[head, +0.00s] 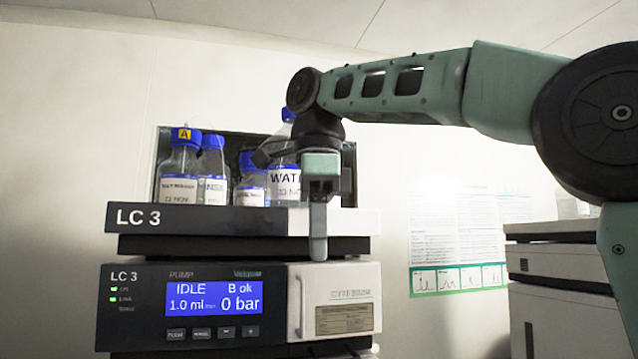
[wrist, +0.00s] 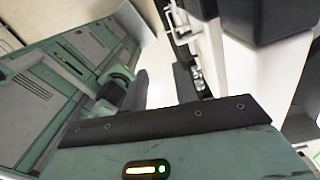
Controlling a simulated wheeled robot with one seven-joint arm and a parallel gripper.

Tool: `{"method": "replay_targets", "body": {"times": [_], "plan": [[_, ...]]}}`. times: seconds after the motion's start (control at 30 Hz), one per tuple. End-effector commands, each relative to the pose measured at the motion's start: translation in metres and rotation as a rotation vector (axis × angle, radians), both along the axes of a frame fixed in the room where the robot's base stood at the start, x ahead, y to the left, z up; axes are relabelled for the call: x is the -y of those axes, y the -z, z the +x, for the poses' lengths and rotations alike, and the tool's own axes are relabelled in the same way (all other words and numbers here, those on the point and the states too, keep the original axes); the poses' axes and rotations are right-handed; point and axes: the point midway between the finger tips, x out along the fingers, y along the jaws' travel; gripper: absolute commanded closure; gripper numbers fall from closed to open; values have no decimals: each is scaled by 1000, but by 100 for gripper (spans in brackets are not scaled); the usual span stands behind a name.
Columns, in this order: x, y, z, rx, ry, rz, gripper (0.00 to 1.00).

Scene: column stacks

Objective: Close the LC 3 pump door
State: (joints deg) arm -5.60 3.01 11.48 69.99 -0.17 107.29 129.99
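The LC 3 pump (head: 215,305) has a dark front with a blue screen reading IDLE, B ok, 1.0 ml and 0 bar. Its white door (head: 350,290) is at the right of the front, with a vertical handle (head: 298,305) on its left side. The door looks flush with the front, but I cannot tell whether it is fully shut. My gripper (head: 318,250) points down above the door, in front of the upper tray. In the wrist view, the gripper (wrist: 162,85) shows two fingers with an empty gap between them. In the head view the fingers overlap.
The LC 3 tray (head: 200,219) above the pump holds several blue-capped bottles (head: 180,165), close behind my gripper. A white instrument stack (head: 560,265) stands at the right. A poster (head: 458,240) is on the wall, with open space before it.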

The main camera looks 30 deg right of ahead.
Motion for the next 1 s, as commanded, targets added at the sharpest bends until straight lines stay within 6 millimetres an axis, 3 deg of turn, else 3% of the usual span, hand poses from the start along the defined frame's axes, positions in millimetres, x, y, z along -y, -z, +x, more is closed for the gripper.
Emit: {"method": "replay_targets", "body": {"times": [0.3,0.53,1.0], "plan": [[2,-67,1,-1,2,-1,72],[3,-81,1,-2,3,-1,72],[3,-82,2,-2,4,-1,72]]}}
